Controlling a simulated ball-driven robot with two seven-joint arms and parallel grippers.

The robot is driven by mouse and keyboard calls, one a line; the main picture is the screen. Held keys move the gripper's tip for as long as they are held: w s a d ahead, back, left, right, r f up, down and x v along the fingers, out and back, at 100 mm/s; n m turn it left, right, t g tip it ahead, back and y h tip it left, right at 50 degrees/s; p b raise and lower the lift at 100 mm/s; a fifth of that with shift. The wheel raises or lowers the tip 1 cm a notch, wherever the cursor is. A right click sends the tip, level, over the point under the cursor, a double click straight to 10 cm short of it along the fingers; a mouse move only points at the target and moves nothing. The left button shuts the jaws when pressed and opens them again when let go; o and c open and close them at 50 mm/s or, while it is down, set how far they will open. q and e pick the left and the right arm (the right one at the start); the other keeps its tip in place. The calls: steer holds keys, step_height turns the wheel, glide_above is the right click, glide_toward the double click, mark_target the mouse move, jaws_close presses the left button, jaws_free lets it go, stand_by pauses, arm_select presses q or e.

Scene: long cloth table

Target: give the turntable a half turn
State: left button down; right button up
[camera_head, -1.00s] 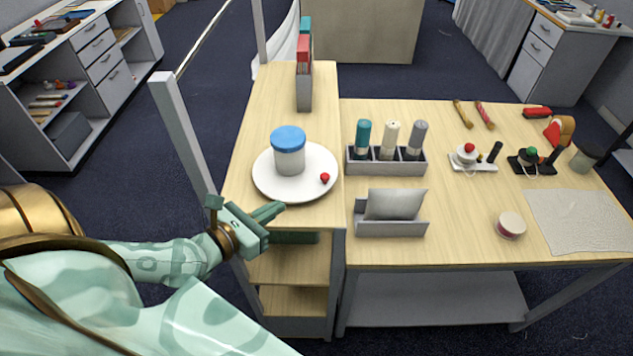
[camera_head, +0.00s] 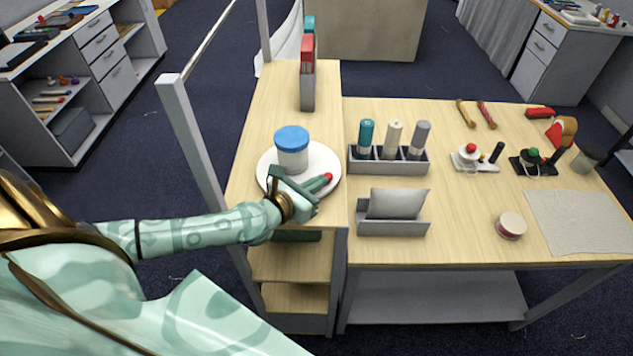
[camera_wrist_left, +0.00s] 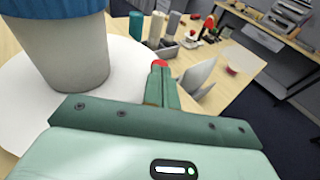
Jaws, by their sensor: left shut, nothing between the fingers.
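The turntable (camera_head: 331,164) is a round white disc on the left part of the table. A grey jar with a blue lid (camera_head: 292,150) stands upright on it; it also fills the upper left of the left wrist view (camera_wrist_left: 65,55). A small red knob (camera_head: 328,177) is near the disc's front right edge. My left gripper (camera_head: 322,184) is shut and empty over the front of the disc, its fingertips at the red knob. In the left wrist view the knob (camera_wrist_left: 159,63) shows just past the fingertips; I cannot tell if they touch. My right gripper is not in view.
To the right stand a grey holder (camera_head: 390,167) with three bottles and a grey letter tray (camera_head: 392,228). A file box (camera_head: 307,85) is behind the turntable. A grey post (camera_head: 195,150) rises at the table's left edge.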

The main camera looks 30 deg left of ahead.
mark_target(331, 174)
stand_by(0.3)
arm_select(q)
steer(key=shift+w+d+r+n+y+p, duration=0.2)
steer(key=shift+w+n+y+p, duration=0.3)
steer(key=shift+y+p, duration=0.4)
steer(key=shift+w+d+f+n+y+p, duration=0.15)
steer(key=shift+w+n+y+p, duration=0.3)
steer(key=shift+n+y+p, duration=0.3)
steer(key=shift+w+d+n+y, duration=0.1)
steer(key=shift+w+n+y, duration=0.25)
steer(key=shift+n+y, duration=0.35)
steer(key=shift+w+n+y, duration=0.45)
steer(key=shift+w+y, duration=0.05)
steer(key=shift+y, duration=0.45)
steer(key=shift+w, duration=0.55)
